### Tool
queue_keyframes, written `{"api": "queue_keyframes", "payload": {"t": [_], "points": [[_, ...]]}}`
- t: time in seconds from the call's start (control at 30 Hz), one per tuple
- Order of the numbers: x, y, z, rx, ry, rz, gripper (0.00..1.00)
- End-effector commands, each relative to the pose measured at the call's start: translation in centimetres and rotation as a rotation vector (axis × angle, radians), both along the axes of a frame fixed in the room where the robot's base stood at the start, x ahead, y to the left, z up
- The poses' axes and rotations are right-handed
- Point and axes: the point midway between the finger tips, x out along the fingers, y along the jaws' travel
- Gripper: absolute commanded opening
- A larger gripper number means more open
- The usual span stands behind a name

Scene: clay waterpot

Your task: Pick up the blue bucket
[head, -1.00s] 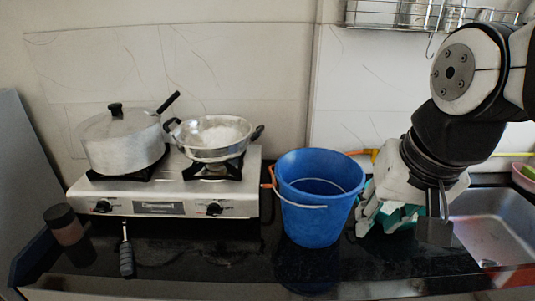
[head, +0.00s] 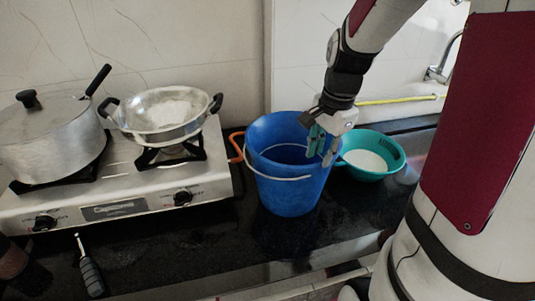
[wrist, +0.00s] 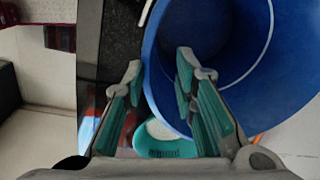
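The blue bucket (head: 287,192) stands upright on the black counter, with a pale wire handle hanging across its front and an orange grip at its left. My gripper (head: 322,146) is at the bucket's right rim, pointing down, fingers apart. In the wrist view the bucket (wrist: 225,60) fills the upper right. There my gripper (wrist: 158,62) is open, with one finger over the bucket's inside and the other outside its wall. The rim lies between them. I cannot tell whether either finger touches it.
A teal bowl (head: 388,163) sits just right of the bucket. A stove (head: 120,200) with a lidded pot (head: 52,140) and a wok (head: 165,118) stands to the left. A black-handled tool (head: 91,275) lies in front. The counter before the bucket is clear.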

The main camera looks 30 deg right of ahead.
Motion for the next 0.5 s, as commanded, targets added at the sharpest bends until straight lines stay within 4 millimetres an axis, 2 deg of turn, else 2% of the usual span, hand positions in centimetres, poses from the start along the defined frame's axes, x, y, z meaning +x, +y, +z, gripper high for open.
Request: {"api": "queue_keyframes", "payload": {"t": [0.1, 0.37, 0.5], "points": [[0.2, 0.0, -1.8, 0.001, 0.002, 0.0, 0.26], [0.3, 0.0, -3.5, 0.001, 0.001, 0.001, 0.26], [0.2, -0.4, -5.6, 0.003, 0.004, 0.0, 0.26]]}}
